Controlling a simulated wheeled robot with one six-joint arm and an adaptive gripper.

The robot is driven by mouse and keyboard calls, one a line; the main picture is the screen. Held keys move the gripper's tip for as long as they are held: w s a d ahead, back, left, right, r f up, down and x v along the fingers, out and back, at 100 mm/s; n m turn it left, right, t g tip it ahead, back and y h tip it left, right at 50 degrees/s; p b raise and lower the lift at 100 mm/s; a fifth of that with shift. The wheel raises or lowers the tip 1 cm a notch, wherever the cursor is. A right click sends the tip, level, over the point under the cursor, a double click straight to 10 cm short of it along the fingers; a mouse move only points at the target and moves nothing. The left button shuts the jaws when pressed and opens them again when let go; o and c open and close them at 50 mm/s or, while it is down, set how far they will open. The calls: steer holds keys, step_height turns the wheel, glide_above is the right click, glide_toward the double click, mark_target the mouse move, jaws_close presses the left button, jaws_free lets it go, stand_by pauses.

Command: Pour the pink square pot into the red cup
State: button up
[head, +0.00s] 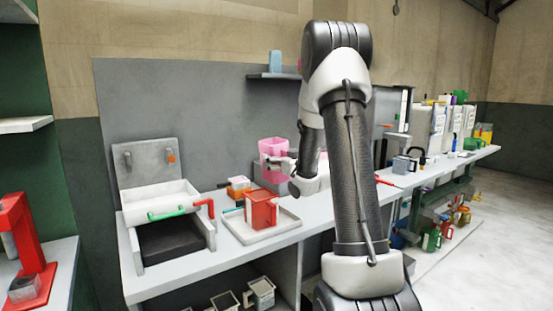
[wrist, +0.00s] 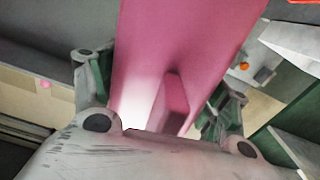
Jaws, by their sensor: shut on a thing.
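The pink square pot (head: 273,147) is held up above the bench in the head view, about upright. My gripper (head: 283,164) is shut on it at its side. In the wrist view the pink pot (wrist: 190,50) fills the middle, between my gripper's two fingers (wrist: 165,105). The red cup (head: 261,209) stands on a pale square tray (head: 284,226) on the bench, below and slightly left of the pot. The pot's contents do not show.
A sink unit (head: 165,210) with a green-handled bar stands left of the tray. An orange and white block (head: 238,187) sits behind the red cup. A red press (head: 30,250) stands at far left. Several jugs and machines line the bench to the right, partly behind my arm.

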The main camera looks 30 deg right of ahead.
steer(key=shift+d+f+n, duration=0.35)
steer(key=shift+d+n, duration=0.25)
steer(key=shift+n, duration=0.6)
steer(key=shift+d+n, duration=0.35)
steer(key=shift+n, duration=0.65)
steer(key=n, duration=0.3)
steer(key=shift+d+f+n, duration=0.3)
steer(key=shift+d+f, duration=0.05)
steer(key=shift+d, duration=0.05)
steer(key=shift+f+n, duration=0.4)
steer(key=shift+n, duration=0.55)
steer(key=shift+f+n, duration=0.4)
steer(key=shift+n, duration=0.55)
steer(key=shift+a+f+n, duration=0.2)
steer(key=shift+f+n, duration=0.45)
steer(key=shift+n, duration=0.35)
steer(key=shift+a+f+n, duration=0.15)
steer(key=shift+f+n, duration=0.5)
steer(key=shift+n, duration=0.35)
steer(key=shift+a+n, duration=0.35)
steer(key=shift+n, duration=0.65)
steer(key=shift+a+r+n, duration=0.2)
steer(key=shift+r+n, duration=0.05)
steer(key=shift+n, duration=0.25)
